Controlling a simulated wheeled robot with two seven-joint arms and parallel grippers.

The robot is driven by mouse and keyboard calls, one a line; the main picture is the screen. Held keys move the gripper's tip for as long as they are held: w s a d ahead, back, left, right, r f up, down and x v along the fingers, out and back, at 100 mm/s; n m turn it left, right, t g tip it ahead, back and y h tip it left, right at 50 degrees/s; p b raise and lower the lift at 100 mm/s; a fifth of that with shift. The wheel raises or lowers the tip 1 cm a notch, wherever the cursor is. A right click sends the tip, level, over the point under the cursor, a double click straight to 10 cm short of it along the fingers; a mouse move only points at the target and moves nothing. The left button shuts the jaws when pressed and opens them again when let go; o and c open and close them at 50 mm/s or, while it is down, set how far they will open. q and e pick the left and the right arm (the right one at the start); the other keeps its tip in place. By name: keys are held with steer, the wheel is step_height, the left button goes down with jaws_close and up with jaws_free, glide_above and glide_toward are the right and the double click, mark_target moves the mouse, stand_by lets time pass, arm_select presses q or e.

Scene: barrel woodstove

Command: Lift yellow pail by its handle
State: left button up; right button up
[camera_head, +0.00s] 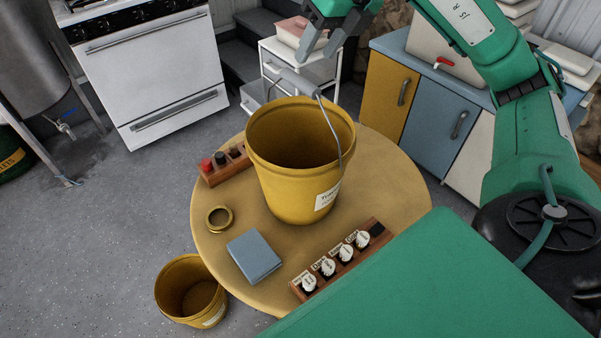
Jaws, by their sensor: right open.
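A large yellow pail (295,182) stands upright on a round yellow-tan table (400,185). Its mouth faces up and looks empty, and a white label is on its lower right side. Its wire handle (334,130) is raised, with a grey grip (299,82) above the far rim. My right gripper (318,50) is at the top of the view, above the grip in the picture. It is open, with nothing between its fingers, and appears apart from the handle. My left gripper is not in view.
On the table are a wooden rack (226,166), a gold ring (219,218), a blue-grey box (254,256) and a wooden holder with several white-topped items (336,260). A smaller yellow pail (190,290) stands on the floor. A white cart (272,66) and cabinets (436,118) stand behind.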

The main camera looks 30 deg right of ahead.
mark_target(302, 78)
steer(key=x, duration=1.1)
steer(key=shift+w+a+p, duration=0.1)
steer(key=shift+w+p, duration=0.15)
steer(key=shift+p, duration=0.15)
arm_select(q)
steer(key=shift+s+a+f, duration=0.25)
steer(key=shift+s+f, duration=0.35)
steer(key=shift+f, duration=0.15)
arm_select(e)
jaws_close()
